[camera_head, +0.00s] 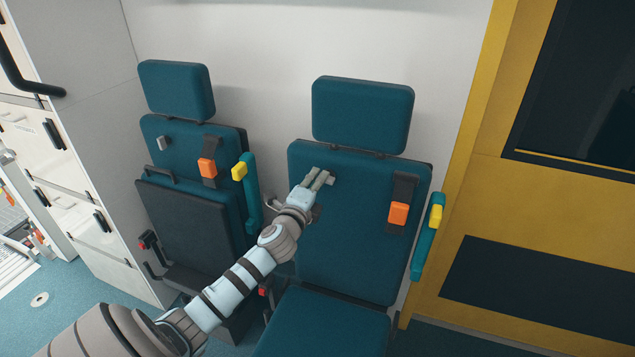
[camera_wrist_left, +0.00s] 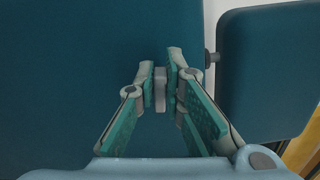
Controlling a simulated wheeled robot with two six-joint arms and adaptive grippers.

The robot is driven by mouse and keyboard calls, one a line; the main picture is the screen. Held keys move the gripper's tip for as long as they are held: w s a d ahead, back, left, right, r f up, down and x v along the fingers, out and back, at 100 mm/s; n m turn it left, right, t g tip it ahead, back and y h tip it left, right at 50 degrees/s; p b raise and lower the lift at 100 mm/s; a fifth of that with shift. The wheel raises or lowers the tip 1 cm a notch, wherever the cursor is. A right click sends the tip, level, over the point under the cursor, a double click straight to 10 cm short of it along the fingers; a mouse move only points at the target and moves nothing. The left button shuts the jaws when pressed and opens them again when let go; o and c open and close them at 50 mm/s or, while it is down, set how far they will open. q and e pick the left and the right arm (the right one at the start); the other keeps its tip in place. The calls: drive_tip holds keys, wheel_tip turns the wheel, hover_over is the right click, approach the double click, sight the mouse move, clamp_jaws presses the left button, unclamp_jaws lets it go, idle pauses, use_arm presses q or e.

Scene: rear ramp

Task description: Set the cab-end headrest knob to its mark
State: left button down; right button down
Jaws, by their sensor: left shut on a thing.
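My left gripper (camera_head: 318,180) reaches to the upper left of the backrest of the right-hand teal seat, below its headrest (camera_head: 362,115). It is shut on a small grey headrest knob (camera_wrist_left: 160,89), which sits between the two fingertips in the left wrist view (camera_wrist_left: 161,82). The headrest also shows at the right of that view (camera_wrist_left: 268,75), with a short dark post beside it. In the head view the fingers mostly cover this knob. I cannot make out a mark around it. The left-hand seat has a similar grey knob (camera_head: 163,143). My right gripper is not in view.
The right-hand seat carries an orange buckle (camera_head: 398,213) and a teal armrest with a yellow end (camera_head: 436,216). The left-hand seat (camera_head: 195,190) has its cushion folded up. A yellow wall with a dark window (camera_head: 580,90) stands at right, white cabinets (camera_head: 85,170) at left.

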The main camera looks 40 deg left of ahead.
use_arm(q)
drive_tip(key=shift+n, duration=1)
drive_tip(key=shift+b, duration=0.3)
drive_tip(key=c, duration=1.8)
unclamp_jaws()
drive_tip(key=shift+o, duration=0.6)
drive_tip(key=shift+w+f, duration=0.1)
drive_tip(key=v, duration=1.2)
